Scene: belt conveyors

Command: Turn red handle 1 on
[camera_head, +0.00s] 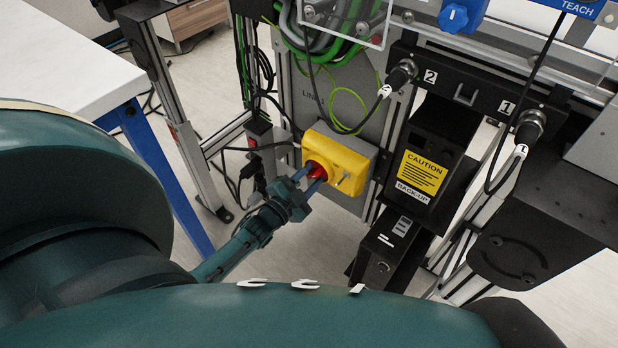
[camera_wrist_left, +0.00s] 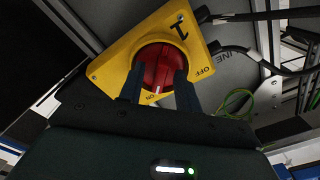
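Red handle 1 (camera_wrist_left: 158,66) is a round red knob on a yellow switch box (camera_head: 348,152), marked "1" in the left wrist view. The handle also shows in the head view (camera_head: 316,170), partly hidden by my left gripper (camera_head: 308,180). In the left wrist view, the handle's white mark points down at the "ON" label; "OFF" is at the right. My left gripper (camera_wrist_left: 160,82) has its two fingers apart, one on each side of the handle's grip. I cannot tell whether they touch it. My right gripper is not in view.
Cables and a grey panel (camera_head: 340,115) surround the yellow box. A black unit with a yellow CAUTION label (camera_head: 422,173) stands to its right. A white table (camera_head: 70,60) with blue legs is at the left. Open floor lies below the box.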

